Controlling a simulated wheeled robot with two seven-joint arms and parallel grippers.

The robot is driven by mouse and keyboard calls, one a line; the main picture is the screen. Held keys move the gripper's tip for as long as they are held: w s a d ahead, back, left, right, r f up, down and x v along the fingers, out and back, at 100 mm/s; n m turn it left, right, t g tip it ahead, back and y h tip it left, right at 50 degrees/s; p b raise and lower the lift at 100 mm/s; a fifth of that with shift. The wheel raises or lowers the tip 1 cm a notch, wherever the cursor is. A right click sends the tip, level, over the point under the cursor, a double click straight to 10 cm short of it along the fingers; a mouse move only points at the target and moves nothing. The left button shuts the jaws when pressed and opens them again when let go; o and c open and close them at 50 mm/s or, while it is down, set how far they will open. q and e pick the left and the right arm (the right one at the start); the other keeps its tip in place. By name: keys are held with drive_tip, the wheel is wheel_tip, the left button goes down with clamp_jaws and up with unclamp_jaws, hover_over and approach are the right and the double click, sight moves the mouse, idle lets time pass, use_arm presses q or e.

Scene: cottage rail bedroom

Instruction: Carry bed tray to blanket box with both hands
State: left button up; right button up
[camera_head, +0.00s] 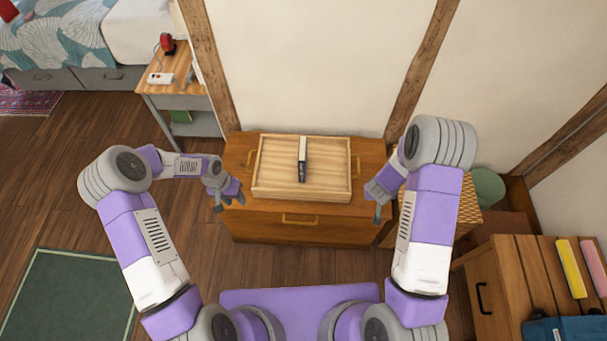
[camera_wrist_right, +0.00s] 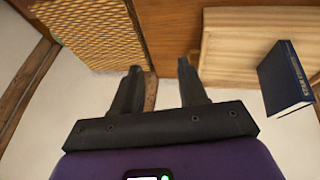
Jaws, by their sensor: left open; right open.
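The bed tray (camera_head: 275,180), pale wood with low walls, sits on top of the brown wooden blanket box (camera_head: 330,230). Brass handles show at the tray's left and right ends. A narrow dark and white book (camera_head: 302,158) is on the tray; its dark blue cover shows in the right wrist view (camera_wrist_right: 285,80). My left gripper (camera_head: 229,201) is open and empty, left of the tray near the box's front left corner. My right gripper (camera_head: 374,202) is open and empty, right of the tray near the box's right end. Neither touches the tray.
A woven wicker piece (camera_head: 468,210) stands close to the box's right end, with a green rounded item (camera_head: 488,187) behind it. A nightstand (camera_head: 175,75) stands at back left. Floor at left is clear around a green rug (camera_head: 65,295).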

drive_tip(key=v, duration=0.8)
drive_tip(key=shift+r, duration=0.3)
drive_tip(key=shift+w+a, duration=0.1)
use_arm(q)
drive_tip(key=s+d+n, duration=0.1)
drive_tip(key=s+d, duration=0.2)
drive_tip(key=s, duration=0.3)
drive_tip(key=s+d+f+n+h, duration=0.1)
drive_tip(key=s+d, duration=0.3)
drive_tip(key=s, duration=0.3)
drive_tip(key=s+d+f+n+h, duration=0.1)
drive_tip(key=s+d+n, duration=0.1)
drive_tip(key=s, duration=0.5)
drive_tip(key=shift+d+t, duration=0.4)
drive_tip(key=shift+d, duration=0.45)
use_arm(e)
drive_tip(key=s+a+f+m+g+y, duration=0.1)
drive_tip(key=s+a+f+y, duration=0.2)
drive_tip(key=s+a+f, duration=0.2)
drive_tip(key=s+a+f+m+g+y, duration=0.1)
drive_tip(key=s+a+f+g+y, duration=0.1)
drive_tip(key=s+a+f, duration=0.4)
drive_tip(key=s+a+y, duration=0.1)
drive_tip(key=s+a, duration=0.3)
drive_tip(key=s, duration=0.1)
drive_tip(key=shift+a+f+g+y, duration=0.2)
drive_tip(key=shift+a+g+y, duration=0.1)
drive_tip(key=shift+a+y, duration=0.1)
drive_tip(key=shift+s, duration=0.15)
